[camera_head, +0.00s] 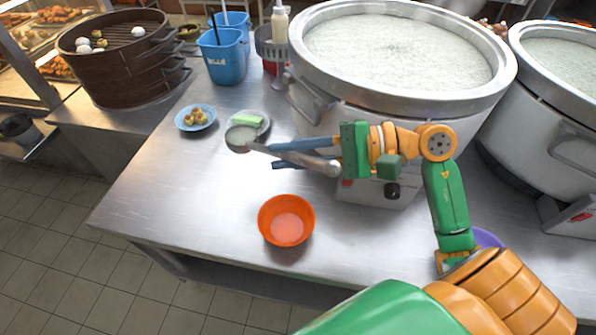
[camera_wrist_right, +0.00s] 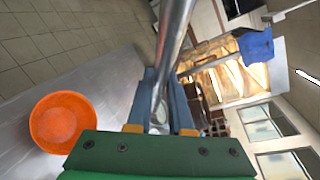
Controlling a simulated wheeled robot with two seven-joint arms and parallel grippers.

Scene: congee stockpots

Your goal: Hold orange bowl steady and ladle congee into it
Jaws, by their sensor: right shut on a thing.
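The orange bowl (camera_head: 287,222) stands upright on the steel table near its front edge. It also shows in the right wrist view (camera_wrist_right: 62,122). No gripper touches it, and it looks empty. My right gripper (camera_head: 274,155) is shut on the metal ladle (camera_head: 300,160), whose handle runs between the blue fingers in the right wrist view (camera_wrist_right: 172,50). The ladle's cup (camera_head: 240,137) points left, above the table, and pale congee seems to show in it. The gripper is behind and above the orange bowl. A large stockpot (camera_head: 400,50) is full of pale congee. My left gripper is out of view.
A second congee pot (camera_head: 565,60) stands at right. A small blue plate with food (camera_head: 195,117) and a plate with a green item (camera_head: 247,120) lie near the ladle's cup. Blue containers (camera_head: 222,55) and bamboo steamers (camera_head: 120,60) stand at back left. The table's left front is clear.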

